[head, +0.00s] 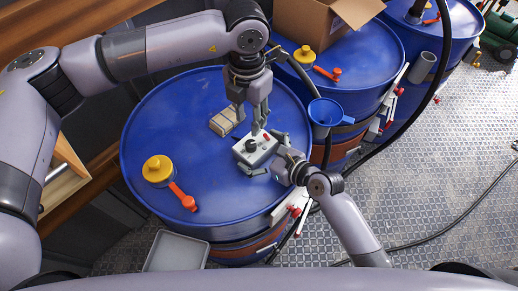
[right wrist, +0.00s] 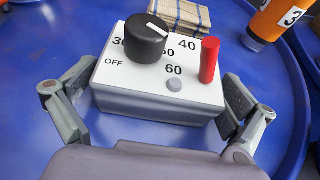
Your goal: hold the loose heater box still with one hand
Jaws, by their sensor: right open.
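The heater box (head: 250,155), light grey with a black dial and a red peg, stands on a blue drum's lid. In the right wrist view its printed top face (right wrist: 120,72) shows OFF and temperature numbers. My right gripper (head: 264,155) is low at the box's front right. In the wrist view (right wrist: 158,100) its two fingers are open, one on each side of the box; whether they touch it is unclear. My left gripper (head: 250,122) points down just above and behind the box, its fingers apart with nothing visible between them.
A yellow cap (head: 157,169) and red-orange handle (head: 183,197) are at the lid's left. A blue funnel (head: 325,112) is at the right. A cardboard box (head: 312,22) stands on another drum. The lid's front is clear.

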